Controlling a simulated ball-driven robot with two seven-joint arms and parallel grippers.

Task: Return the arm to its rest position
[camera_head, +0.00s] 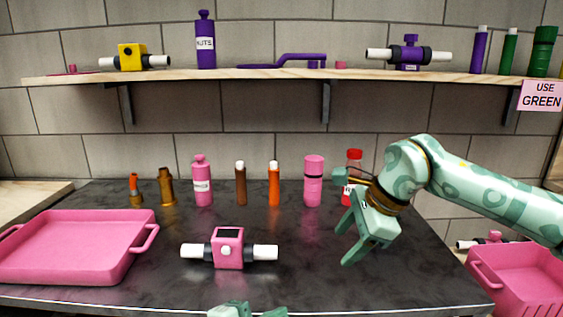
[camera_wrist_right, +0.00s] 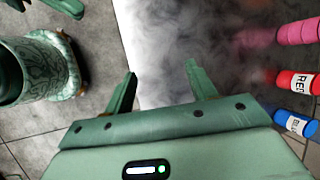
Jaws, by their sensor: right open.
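My right arm comes in from the right in the head view. Its gripper (camera_head: 341,247) hangs over the right part of the dark worktop, pointing down and left. Its two fingers stand apart with nothing between them, as the right wrist view (camera_wrist_right: 160,82) also shows. A red-capped bottle (camera_head: 354,156) stands behind this gripper, partly hidden by it. Mint-coloured parts of mine (camera_head: 245,310) show at the bottom edge of the head view; they are cut off, and I cannot tell the state of the left gripper.
The dark worktop (camera_head: 330,285) holds a pink tray (camera_head: 140,262), a pink device with white ends (camera_head: 228,248) and a back row of bottles, including a pink cylinder (camera_head: 314,185). A wooden shelf (camera_head: 250,75) spans above. A pink crate (camera_head: 520,285) stands at right. The worktop's front right is clear.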

